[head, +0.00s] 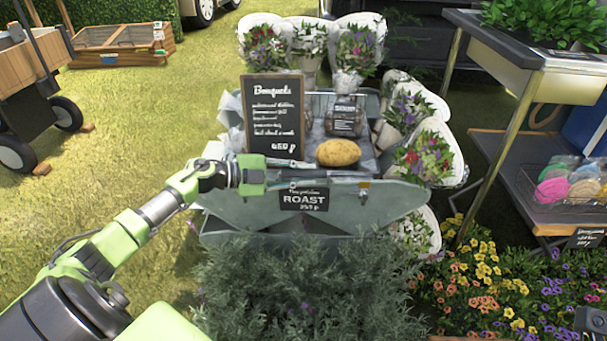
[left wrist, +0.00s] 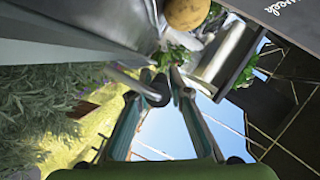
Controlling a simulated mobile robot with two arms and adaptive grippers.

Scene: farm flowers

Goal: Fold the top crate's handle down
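The top crate (head: 380,198) is grey metal with a black "ROAST" sign (head: 303,199) on its front. My left gripper (head: 312,170) reaches in from the left over the crate's front edge, its fingers pointing right. In the left wrist view its two fingers (left wrist: 165,80) are apart, with a narrow gap at the tips. A grey bent bar with a dark end, which looks like the handle (left wrist: 128,82), comes from the crate wall (left wrist: 70,75) to the left finger. I cannot tell whether they touch. My right gripper is not in view.
Grey-green bushes (head: 300,285) fill the front. A metal table (head: 525,70) stands at the right.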

